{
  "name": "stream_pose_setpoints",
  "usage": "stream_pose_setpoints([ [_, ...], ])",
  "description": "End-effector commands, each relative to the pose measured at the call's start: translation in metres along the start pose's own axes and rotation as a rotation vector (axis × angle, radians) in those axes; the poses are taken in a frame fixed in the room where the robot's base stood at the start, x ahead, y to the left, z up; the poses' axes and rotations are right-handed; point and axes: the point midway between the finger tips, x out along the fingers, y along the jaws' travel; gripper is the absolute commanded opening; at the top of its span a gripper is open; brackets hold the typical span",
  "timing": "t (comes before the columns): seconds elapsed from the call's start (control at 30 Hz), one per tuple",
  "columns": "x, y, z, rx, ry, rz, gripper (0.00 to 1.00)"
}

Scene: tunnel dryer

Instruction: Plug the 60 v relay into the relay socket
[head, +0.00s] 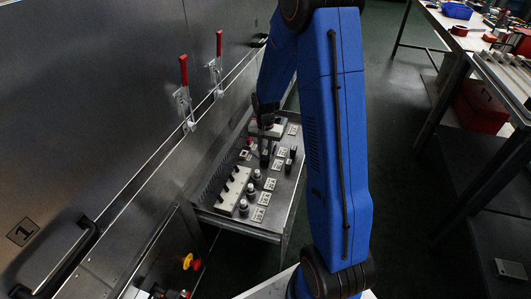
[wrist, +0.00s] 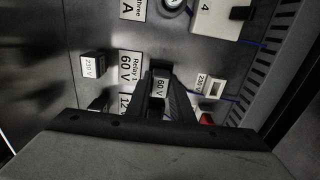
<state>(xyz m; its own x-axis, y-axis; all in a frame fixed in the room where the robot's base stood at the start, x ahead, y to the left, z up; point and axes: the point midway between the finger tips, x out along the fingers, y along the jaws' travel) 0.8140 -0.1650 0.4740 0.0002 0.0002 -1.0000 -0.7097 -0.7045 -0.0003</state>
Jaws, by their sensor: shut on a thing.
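My gripper (wrist: 161,76) is shut on the 60 V relay (wrist: 160,88), a dark block with a pale label reading 60 V. The relay sits between the fingers, beside the "Relay 1 60 V" plate (wrist: 130,66); whether it touches the panel I cannot tell. In the head view my gripper (head: 265,152) is over the middle of the sloping panel, and the relay is not clear there. A small white socket (wrist: 216,91) with a 230 V tag lies just right of the fingers in the wrist view. It also shows in the head view (head: 246,154), left of my gripper.
A dark 230 V relay (wrist: 93,65) stands to the left. A white block marked 4 (wrist: 218,18) and a round knob (wrist: 173,5) are at the top. The panel (head: 222,205) carries several knobs, and red-handled clamps (head: 184,72) stand on the wall.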

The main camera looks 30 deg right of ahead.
Motion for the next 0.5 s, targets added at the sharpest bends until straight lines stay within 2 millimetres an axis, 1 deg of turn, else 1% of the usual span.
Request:
stream_pose_setpoints([
  [0.4, 0.0084, 0.0003, 0.0004, 0.0, -0.001, 0.001, 0.0],
  [0.43, 0.0083, 0.0002, 0.0003, 0.0, -0.001, 0.0, 0.25],
  [0.47, 0.0082, 0.0002, 0.0002, 0.0, 0.0, 0.0, 0.32],
  [0.5, 0.0081, 0.0002, 0.0002, 0.0, 0.0, 0.0, 0.42],
])
